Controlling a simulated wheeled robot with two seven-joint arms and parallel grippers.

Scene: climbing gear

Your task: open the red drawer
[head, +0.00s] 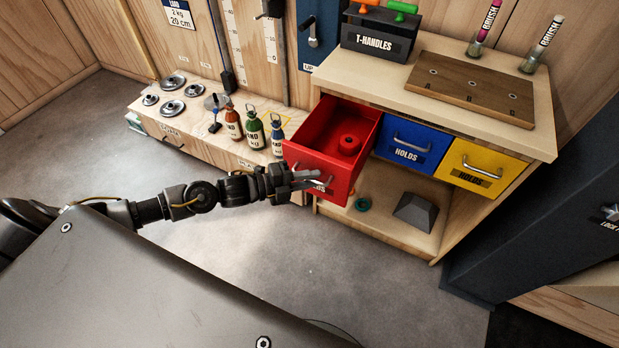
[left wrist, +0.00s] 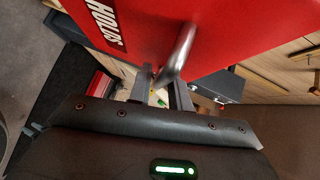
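The red drawer (head: 309,161) stands pulled well out of the wooden cabinet, and a round red thing (head: 348,144) lies inside it. Its metal bar handle (head: 322,184) is on the front, partly hidden by my gripper. My left gripper (head: 306,178) is at this handle. In the left wrist view the drawer front (left wrist: 220,30) fills the top, and the handle (left wrist: 180,52) runs down between the close-set fingers of my left gripper (left wrist: 160,82), which appear shut on it. My right gripper is not in view.
Blue (head: 408,145) and yellow (head: 472,167) drawers beside it are shut. A grey block (head: 414,211) lies on the shelf below. Bottles (head: 254,132) and weight plates (head: 172,107) stand on a low bench to the left. The floor (head: 330,260) in front is clear.

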